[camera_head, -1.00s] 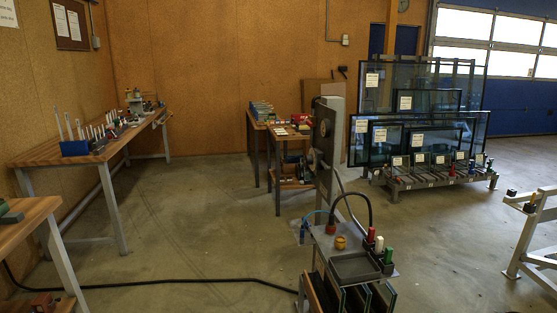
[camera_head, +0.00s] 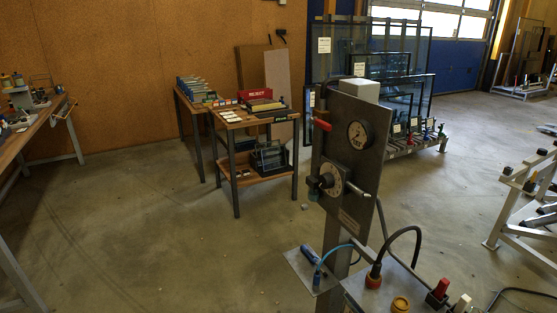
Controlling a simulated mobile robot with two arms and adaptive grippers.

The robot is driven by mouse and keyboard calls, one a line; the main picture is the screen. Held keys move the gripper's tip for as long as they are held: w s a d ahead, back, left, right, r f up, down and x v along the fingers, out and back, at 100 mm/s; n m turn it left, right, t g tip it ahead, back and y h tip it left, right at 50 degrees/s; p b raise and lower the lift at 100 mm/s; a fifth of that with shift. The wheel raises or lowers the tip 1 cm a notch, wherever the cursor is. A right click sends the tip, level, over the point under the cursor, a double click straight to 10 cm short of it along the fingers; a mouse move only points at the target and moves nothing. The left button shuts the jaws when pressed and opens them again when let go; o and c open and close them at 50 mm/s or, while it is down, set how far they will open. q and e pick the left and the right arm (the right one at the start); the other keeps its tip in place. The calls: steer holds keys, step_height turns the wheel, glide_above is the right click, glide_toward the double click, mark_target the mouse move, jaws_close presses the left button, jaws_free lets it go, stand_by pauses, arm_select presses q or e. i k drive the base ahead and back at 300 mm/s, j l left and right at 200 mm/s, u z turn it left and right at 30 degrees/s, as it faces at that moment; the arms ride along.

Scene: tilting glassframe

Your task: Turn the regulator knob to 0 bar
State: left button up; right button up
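A grey metal control panel (camera_head: 362,184) stands upright on a post, right of the middle of the head view. A round pressure gauge (camera_head: 358,135) sits high on its face; its reading is too small to tell. Below it is a round pale dial with a dark knob (camera_head: 326,181) sticking out in front, which looks like the regulator knob. A metal rod points out to the right beside the dial. A red-handled lever (camera_head: 322,125) is at the panel's upper left. Neither of my grippers shows in the view.
A small shelf table (camera_head: 233,124) and a glass rack stand behind the panel. A workbench (camera_head: 32,124) is on the left. A metal plate with hoses and a yellow knob (camera_head: 400,305) is below. The floor (camera_head: 150,235) left of the panel is clear.

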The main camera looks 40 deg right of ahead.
mark_target(326, 180)
steer(key=i, duration=2.35)
